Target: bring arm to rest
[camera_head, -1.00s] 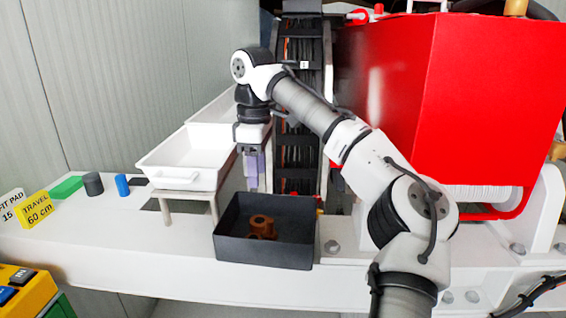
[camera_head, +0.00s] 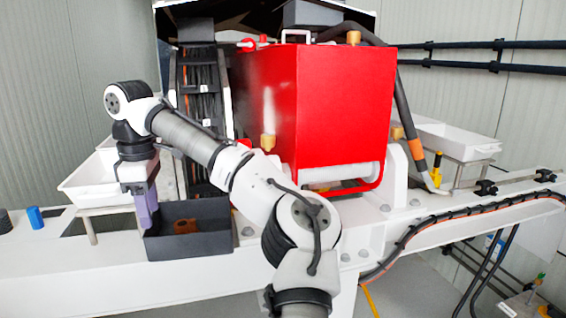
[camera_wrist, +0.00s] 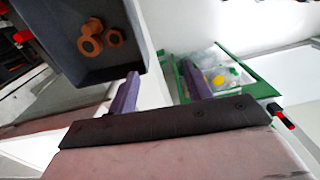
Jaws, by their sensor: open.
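My gripper (camera_head: 147,215) hangs from my bent arm, fingers down, at the left edge of the dark bin (camera_head: 205,246). In the wrist view my gripper (camera_wrist: 160,85) shows two purple fingers apart, with nothing between them. The dark bin also shows at the top left of the wrist view (camera_wrist: 115,68), beside the left finger. Brown ring-like parts (camera_wrist: 91,40) lie in the bin; one brown part (camera_head: 185,226) shows in the head view. Whether the fingers touch the bin wall is unclear.
A white tray (camera_head: 88,190) on a stand is left of my gripper. A big red pump housing (camera_head: 335,110) stands right of my forearm. A blue cylinder (camera_head: 35,217) sits on the white beam at far left. A green-framed box (camera_wrist: 247,90) lies below in the wrist view.

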